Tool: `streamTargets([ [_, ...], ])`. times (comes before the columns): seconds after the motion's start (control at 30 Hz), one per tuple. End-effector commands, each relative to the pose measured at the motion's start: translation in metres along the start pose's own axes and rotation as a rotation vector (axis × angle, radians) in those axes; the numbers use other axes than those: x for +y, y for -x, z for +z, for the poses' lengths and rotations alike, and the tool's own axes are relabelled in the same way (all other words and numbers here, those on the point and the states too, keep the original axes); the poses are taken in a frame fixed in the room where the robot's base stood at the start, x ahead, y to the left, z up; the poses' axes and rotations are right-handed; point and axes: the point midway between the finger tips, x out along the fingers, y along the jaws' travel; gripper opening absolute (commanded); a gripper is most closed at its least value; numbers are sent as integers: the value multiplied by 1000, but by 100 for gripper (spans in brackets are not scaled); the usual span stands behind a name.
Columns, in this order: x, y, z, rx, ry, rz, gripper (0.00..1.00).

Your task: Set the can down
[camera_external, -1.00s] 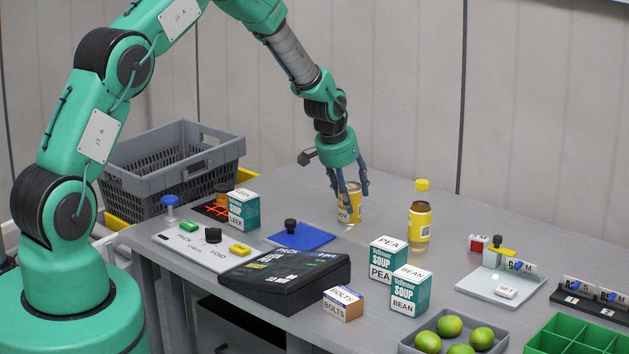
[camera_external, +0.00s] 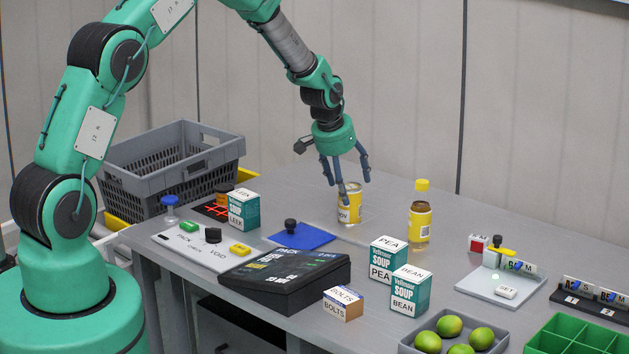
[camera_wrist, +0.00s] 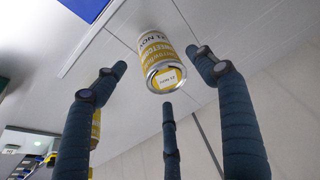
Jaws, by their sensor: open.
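A yellow and white can (camera_external: 349,207) stands upright on the grey table (camera_external: 375,260), behind and right of the blue mat. My gripper (camera_external: 345,185) is open just above the can, with its fingers spread around the can's top. In the wrist view the can (camera_wrist: 164,62) sits beyond the spread dark fingers of my gripper (camera_wrist: 160,95), and I see gaps between can and fingers there.
A yellow-capped bottle (camera_external: 420,215) stands right of the can. The blue mat (camera_external: 301,236) with a black knob lies left of it. Soup boxes (camera_external: 410,292), a black console (camera_external: 285,284) and a lime tray (camera_external: 413,338) are nearer the front. A grey crate (camera_external: 175,165) is at the left.

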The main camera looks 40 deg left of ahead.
Motion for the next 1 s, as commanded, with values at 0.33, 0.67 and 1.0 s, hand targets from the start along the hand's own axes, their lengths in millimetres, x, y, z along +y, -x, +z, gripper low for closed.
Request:
streamTargets([
  [0.33,0,53,-1,3,0,0,71],
  [0.67,0,82,-1,1,0,0,71],
  [1.0,0,85,0,1,0,0,71],
])
